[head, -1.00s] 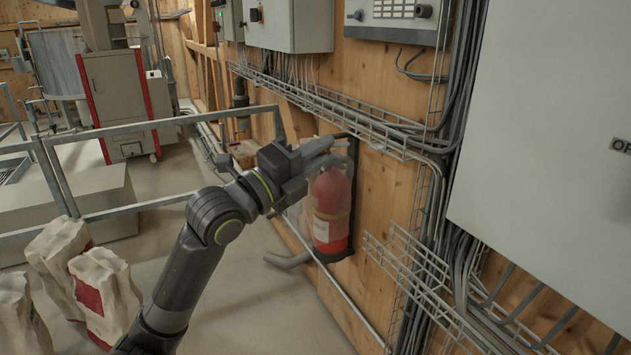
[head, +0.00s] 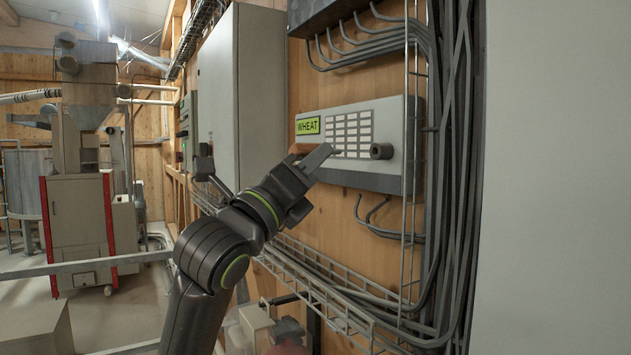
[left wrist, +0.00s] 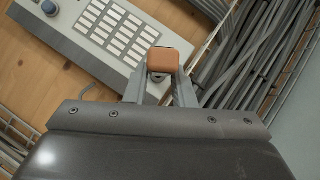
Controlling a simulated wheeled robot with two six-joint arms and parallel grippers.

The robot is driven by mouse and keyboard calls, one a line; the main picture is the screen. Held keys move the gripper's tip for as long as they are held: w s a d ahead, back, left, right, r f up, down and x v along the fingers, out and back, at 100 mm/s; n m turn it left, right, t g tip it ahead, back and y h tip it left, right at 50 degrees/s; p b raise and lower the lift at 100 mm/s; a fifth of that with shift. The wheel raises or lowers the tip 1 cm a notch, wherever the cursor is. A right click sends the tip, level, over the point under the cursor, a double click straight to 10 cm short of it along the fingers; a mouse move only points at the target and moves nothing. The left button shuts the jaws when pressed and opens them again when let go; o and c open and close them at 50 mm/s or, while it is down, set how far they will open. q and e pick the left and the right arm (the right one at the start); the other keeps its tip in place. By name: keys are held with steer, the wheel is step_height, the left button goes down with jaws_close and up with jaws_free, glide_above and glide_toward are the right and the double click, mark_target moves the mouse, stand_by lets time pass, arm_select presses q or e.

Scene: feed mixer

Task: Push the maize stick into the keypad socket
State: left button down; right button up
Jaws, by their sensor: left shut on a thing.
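A pale grey panel (head: 350,112) on the wooden wall bears a green WHEAT label (head: 308,126), a grid of keys (head: 350,134) and a dark round socket (head: 381,151) at its right end. My left gripper (head: 328,152) is in front of the panel, its tips left of the socket in the head view. In the left wrist view it is shut on an orange-brown block, seemingly the maize stick (left wrist: 163,60), beside the key grid (left wrist: 119,31). A grey round part (left wrist: 158,82) shows between the fingers. I cannot tell whether the stick touches the socket. My right gripper is out of view.
Thick grey cables (head: 455,200) and a wire tray (head: 320,290) run beside and below the panel. A tall grey cabinet (head: 240,90) stands left of it, a pale surface (head: 550,180) right. A red-edged machine (head: 78,225) stands further back.

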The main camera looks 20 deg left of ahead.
mark_target(377, 148)
arm_select(q)
steer(key=shift+w+d, duration=0.4)
steer(key=shift+w, duration=0.05)
steer(key=shift+w+d, duration=1.4)
steer(key=shift+w, duration=0.3)
steer(key=shift+w+d, duration=0.65)
steer(key=shift+w, duration=0.15)
steer(key=shift+w+d, duration=0.6)
steer(key=shift+w, duration=0.2)
stand_by(2.8)
steer(key=c, duration=1.6)
jaws_free()
steer(key=o, duration=0.5)
steer(key=shift+w+d, duration=0.1)
steer(key=shift+d, duration=0.05)
steer(key=shift+c, duration=0.2)
